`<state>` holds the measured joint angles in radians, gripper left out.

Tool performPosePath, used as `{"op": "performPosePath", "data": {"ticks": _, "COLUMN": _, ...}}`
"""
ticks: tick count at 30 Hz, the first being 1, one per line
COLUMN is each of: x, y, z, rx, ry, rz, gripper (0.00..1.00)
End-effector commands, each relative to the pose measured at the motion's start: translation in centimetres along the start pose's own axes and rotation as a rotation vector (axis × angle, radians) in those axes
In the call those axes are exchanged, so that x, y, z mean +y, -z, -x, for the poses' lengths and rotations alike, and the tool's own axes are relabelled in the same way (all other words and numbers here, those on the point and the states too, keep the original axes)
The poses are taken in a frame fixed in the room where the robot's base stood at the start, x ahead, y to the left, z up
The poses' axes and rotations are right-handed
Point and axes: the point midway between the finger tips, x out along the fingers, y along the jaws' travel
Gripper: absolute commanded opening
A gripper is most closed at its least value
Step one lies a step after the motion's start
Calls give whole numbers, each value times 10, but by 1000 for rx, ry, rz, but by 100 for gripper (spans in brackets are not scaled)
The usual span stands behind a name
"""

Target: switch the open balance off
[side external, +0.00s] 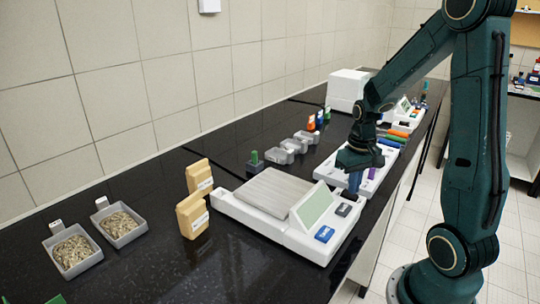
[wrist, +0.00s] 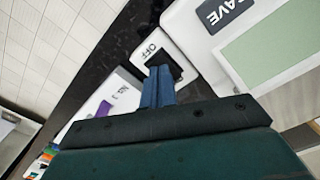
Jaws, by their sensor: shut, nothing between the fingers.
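The open balance (side external: 290,238) is a white unit with a flat grey pan (side external: 268,190) and a pale green display (side external: 313,206). It has a blue button (side external: 324,234) and a dark grey button (side external: 344,210); the grey one reads SAVE in the wrist view (wrist: 222,12). Beside its body, a small white block with a black part carries the label OFF (wrist: 150,50). My gripper (wrist: 159,70) is shut and empty, its blue fingertips over the black part. I cannot tell whether they touch it.
A white rack with coloured items (side external: 372,178) stands just behind my gripper. Brown packets (side external: 193,214), grey trays of grain (side external: 75,250) and small grey containers (side external: 282,155) lie to the left.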

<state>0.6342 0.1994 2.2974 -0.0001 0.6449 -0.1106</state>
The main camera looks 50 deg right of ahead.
Motion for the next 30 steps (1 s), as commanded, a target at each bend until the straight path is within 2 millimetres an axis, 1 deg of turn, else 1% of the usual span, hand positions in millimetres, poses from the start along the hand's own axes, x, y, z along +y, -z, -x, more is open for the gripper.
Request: {"op": "performPosePath", "data": {"ticks": 30, "x": 0, "y": 0, "z": 57, "rx": 3, "ry": 0, "rz": 0, "gripper": 0}}
